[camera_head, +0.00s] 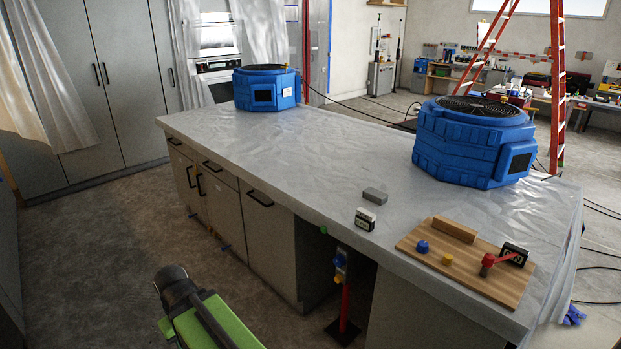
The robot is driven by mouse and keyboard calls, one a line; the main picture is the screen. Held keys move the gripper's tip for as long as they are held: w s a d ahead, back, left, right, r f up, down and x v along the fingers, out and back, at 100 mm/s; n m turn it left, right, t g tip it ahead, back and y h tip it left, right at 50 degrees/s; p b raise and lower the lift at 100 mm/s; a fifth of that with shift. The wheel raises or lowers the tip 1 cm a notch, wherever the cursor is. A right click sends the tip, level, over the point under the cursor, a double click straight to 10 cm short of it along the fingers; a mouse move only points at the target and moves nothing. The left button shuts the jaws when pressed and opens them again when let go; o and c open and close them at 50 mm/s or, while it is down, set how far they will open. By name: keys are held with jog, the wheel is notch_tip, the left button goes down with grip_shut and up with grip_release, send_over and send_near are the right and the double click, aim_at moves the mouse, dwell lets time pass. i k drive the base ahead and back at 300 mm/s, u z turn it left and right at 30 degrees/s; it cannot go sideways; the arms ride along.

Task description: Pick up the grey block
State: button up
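The grey block (375,196) is a small flat rectangular block. It lies on the plastic-covered top of the island counter (300,160), right of the middle of the head view and a little back from the front edge. Nothing covers it. A green and black part of my own arm shows at the bottom left, in front of the counter and well apart from the block. No gripper fingers can be made out in this view.
A small black and white labelled box (365,219) stands just in front of the block. A wooden board (440,269) with knobs and a red lever lies to the right. Two blue fan units (265,87) (474,140) stand on the counter. The floor (110,240) at left is clear.

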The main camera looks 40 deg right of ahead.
aim_at(378, 197)
jog(key=z, duration=0.55)
jog(key=i, duration=1.8)
jog(key=z, duration=0.5)
jog(key=k, duration=0.75)
jog(key=z, duration=0.2)
jog(key=i, duration=0.8)
jog(key=u, duration=0.05)
